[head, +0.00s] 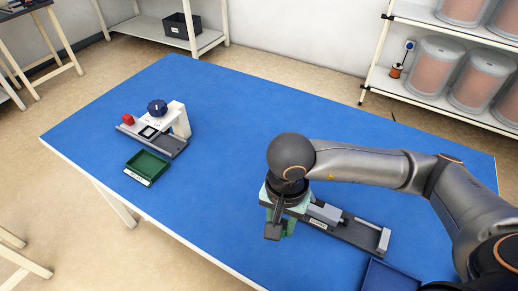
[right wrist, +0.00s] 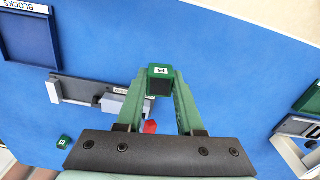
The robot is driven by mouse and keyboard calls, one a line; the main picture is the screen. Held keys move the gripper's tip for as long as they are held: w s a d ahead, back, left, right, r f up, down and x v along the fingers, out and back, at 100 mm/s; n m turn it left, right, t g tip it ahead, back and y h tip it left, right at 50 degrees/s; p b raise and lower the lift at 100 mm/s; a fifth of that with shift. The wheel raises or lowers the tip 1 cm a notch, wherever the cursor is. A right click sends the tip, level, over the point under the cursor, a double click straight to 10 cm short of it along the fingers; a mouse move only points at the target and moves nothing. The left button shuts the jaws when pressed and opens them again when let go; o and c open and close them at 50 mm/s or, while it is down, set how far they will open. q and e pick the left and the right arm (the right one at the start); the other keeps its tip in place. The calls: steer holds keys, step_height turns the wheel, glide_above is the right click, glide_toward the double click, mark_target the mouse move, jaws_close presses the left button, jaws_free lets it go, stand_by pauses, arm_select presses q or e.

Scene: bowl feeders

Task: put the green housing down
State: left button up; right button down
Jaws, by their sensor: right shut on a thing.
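My right gripper (right wrist: 160,88) is shut on the green housing (right wrist: 160,71), a small green block with a white label and a dark opening, held between its green fingertips. In the right wrist view the housing shows against bare blue table; its height above the table is hard to judge. My left gripper is not in view.
A blue tray (head: 392,277) lies by the rail fixture. The table's middle (head: 235,130) is clear.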

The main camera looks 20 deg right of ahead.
step_height(320, 180, up, 2)
steer(key=s+m+b, duration=0.1)
steer(key=s+m, duration=0.1)
steer(key=m, duration=0.4)
glide_above(246, 218)
steer(key=s, duration=0.1)
steer(key=f, duration=0.7)
steer(key=shift+s+d+f, duration=0.15)
steer(key=shift+d+f, duration=0.05)
steer(key=shift+w+a+f, duration=0.1)
steer(key=shift+w+f, duration=0.4)
steer(key=shift+f, duration=0.1)
step_height(246, 218, down, 3)
steer(key=shift+w+f+p, duration=0.1)
steer(key=shift+p, duration=0.4)
